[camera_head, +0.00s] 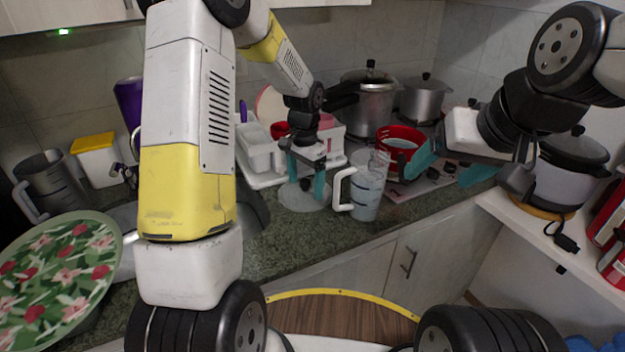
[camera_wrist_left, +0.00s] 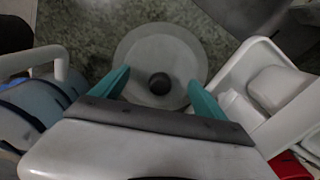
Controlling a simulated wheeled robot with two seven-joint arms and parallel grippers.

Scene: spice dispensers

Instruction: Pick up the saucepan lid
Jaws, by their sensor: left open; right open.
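The saucepan lid (camera_head: 297,200), a round pale see-through disc, lies flat on the green counter, partly behind my left fingers. In the left wrist view the lid (camera_wrist_left: 143,52) shows its dark round knob (camera_wrist_left: 160,84) between my fingers. My left gripper (camera_head: 305,178) points down over the lid with its teal fingers spread and nothing held. In the left wrist view the gripper (camera_wrist_left: 158,79) has one finger on each side of the knob, and the remaining height is unclear. My right gripper (camera_head: 448,168) is open and empty near the counter's right part.
A measuring jug (camera_head: 368,190) stands close right of the lid. A white dish rack (camera_head: 262,178) stands close behind it. A red-rimmed container (camera_head: 402,140) and metal pots (camera_head: 372,105) are farther back. A floral plate (camera_head: 55,275) is at the left.

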